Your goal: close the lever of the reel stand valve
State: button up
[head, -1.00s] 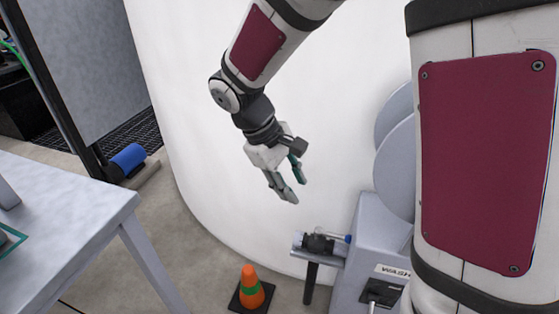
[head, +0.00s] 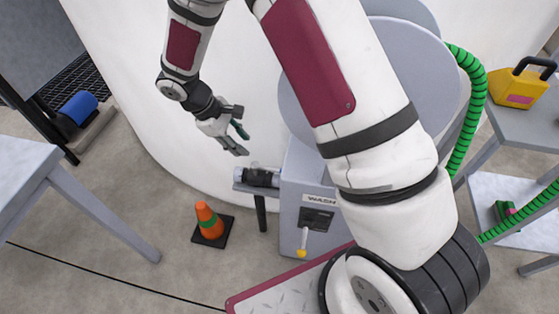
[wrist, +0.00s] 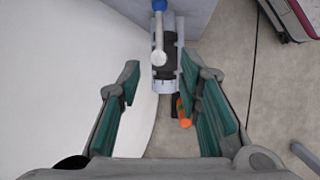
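The reel stand valve (head: 262,177) has a dark body with pale ends and sits on a small bracket at the left of the grey reel stand (head: 300,190) marked WASH. In the wrist view the valve (wrist: 168,87) lies ahead, between and beyond my fingers. Its lever (wrist: 159,35) is a silver rod with a blue tip, lying roughly along the valve body with the tip toward the stand. In the head view I cannot make out the lever. My gripper (head: 242,143) is open and empty, in the air above the valve, apart from it.
An orange cone (head: 208,222) with a green band stands on the floor left of the bracket. A white curved wall (wrist: 75,85) is close on the left in the wrist view. A yellow-tipped handle (head: 302,245) hangs on the stand's front. A table (head: 40,170) is at left.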

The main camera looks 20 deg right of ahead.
aim_at(267, 168)
jog(key=b+x, duration=0.3)
jog(key=x, duration=1.1)
jog(key=shift+d, duration=0.1)
grip_shut()
